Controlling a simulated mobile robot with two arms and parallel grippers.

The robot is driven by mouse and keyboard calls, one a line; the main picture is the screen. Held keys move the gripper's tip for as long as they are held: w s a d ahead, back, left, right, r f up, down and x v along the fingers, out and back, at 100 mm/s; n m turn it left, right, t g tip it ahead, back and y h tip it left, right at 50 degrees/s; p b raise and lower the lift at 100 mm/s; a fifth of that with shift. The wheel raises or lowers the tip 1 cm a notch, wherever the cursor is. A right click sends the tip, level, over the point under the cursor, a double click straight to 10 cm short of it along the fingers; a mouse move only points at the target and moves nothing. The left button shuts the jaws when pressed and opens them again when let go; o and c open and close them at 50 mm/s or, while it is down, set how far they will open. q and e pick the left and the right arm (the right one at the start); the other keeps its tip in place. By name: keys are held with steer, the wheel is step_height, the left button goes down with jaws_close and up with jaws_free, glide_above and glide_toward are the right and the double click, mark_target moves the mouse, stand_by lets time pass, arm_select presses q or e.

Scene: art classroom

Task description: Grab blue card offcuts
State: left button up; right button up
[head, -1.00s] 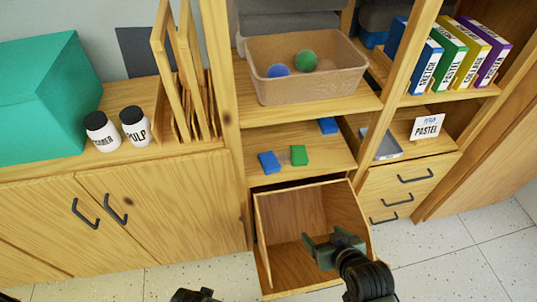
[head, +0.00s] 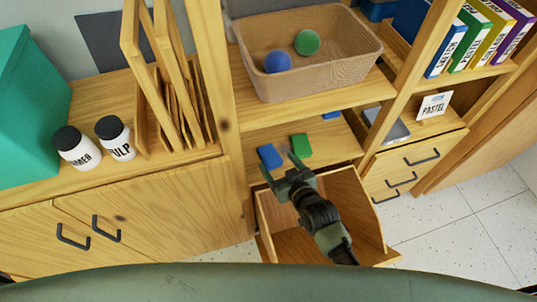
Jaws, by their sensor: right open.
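A small blue block (head: 268,155), which I take for a blue card offcut, lies on the lower shelf (head: 262,135). A second blue piece (head: 331,115) lies farther back on the same shelf, partly hidden by the shelf above. A green block (head: 301,145) lies just right of the near blue one. My right gripper (head: 278,167) is open, above the open drawer and close to the shelf's front edge. Its fingertips are near the near blue block, and I cannot tell whether they touch. My left gripper is not in view.
The open wooden drawer (head: 364,200) juts out below the shelf, under my right arm. Above, a woven basket (head: 320,72) holds a blue ball (head: 277,62) and a green ball (head: 307,41). An upright post (head: 215,75) stands left of the shelf.

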mark_target(269, 156)
steer(key=x, duration=0.5)
steer(key=shift+s+a+f, duration=0.15)
steer(key=shift+s+f, duration=0.1)
steer(key=shift+f, duration=0.05)
steer(key=c, duration=1.4)
